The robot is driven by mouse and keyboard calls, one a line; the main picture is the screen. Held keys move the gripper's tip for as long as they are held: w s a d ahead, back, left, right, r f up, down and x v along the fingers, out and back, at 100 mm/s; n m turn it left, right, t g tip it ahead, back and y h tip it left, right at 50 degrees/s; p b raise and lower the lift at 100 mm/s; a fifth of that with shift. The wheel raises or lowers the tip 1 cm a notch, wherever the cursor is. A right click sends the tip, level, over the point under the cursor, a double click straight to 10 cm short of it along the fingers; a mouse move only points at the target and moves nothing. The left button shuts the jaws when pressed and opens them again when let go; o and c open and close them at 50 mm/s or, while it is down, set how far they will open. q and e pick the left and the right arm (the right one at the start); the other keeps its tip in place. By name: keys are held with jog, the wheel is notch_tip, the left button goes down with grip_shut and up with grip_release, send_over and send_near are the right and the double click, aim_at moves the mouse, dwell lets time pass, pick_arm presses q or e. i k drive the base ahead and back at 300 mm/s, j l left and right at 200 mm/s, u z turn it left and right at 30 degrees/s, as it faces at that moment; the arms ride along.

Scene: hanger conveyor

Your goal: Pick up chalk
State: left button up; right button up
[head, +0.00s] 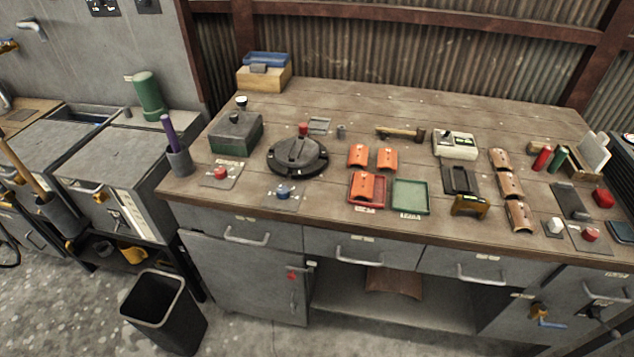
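I cannot pick out the chalk for certain. On the right of the workbench (330,100), a red cylinder (542,158) and a green cylinder (558,157) stand side by side; they are too small to identify. A purple stick (169,134) stands upright in a grey cup (179,161) at the bench's left edge. A small white piece (555,226) sits on a grey plate near the front right. Neither of my grippers is in view.
A black round turntable (297,156), orange curved tiles (357,156), a red tray (368,204), a green tray (411,196) and brown curved tiles (510,185) crowd the bench. Its back middle is fairly clear. A black bin (165,315) stands on the floor.

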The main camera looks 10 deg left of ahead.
aim_at(555, 225)
jog(key=z, duration=1.25)
